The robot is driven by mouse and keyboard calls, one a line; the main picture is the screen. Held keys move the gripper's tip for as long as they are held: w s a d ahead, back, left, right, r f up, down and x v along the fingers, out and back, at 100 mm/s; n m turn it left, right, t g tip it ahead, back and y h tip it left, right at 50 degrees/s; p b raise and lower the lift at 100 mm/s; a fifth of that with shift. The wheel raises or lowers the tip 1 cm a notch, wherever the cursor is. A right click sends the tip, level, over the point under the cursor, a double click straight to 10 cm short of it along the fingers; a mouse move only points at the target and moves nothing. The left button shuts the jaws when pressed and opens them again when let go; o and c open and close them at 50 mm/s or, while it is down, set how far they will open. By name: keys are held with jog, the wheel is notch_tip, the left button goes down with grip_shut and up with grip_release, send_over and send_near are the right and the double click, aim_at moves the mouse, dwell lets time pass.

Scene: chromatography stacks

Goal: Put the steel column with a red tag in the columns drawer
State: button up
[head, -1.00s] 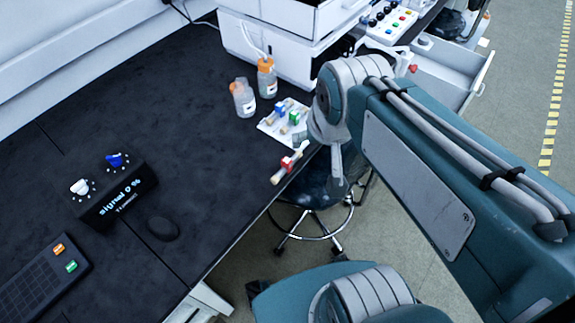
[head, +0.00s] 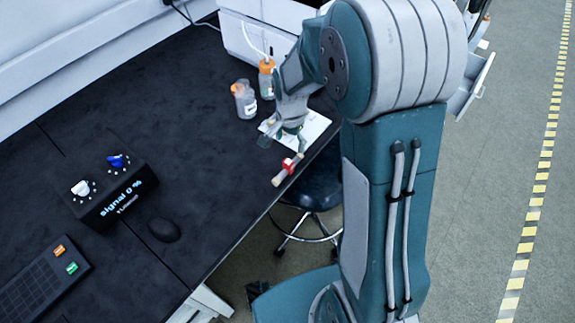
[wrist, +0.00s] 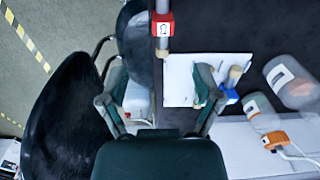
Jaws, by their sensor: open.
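The column with a red tag (head: 288,166) lies near the desk's front edge, with a pale end piece toward the front left. In the wrist view the red tag (wrist: 163,24) is at the top, and part of the column is cut off by the frame. My gripper (head: 284,146) is open and empty, just behind the column in the head view. In the wrist view its fingers (wrist: 156,98) are spread, apart from the column. An open drawer (head: 477,84) shows at the upper right, mostly hidden behind my arm; I cannot read any label on it.
A white sheet (wrist: 180,82) holds a blue-tagged column (wrist: 229,97), partly hidden by a finger. Bottles with orange caps (head: 244,99) stand close to my gripper. A black stool (head: 318,187) is below the desk edge. The desk's middle is clear.

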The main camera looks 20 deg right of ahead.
aim_at(288, 162)
jog(key=shift+w+f, duration=0.25)
jog(key=shift+f, duration=0.7)
notch_tip(288, 162, down, 5)
jog(key=shift+r, duration=0.1)
notch_tip(288, 162, down, 6)
jog(key=shift+w+a+r, duration=0.1)
jog(key=shift+a+r, duration=0.05)
jog(key=shift+c, duration=0.3)
grip_shut()
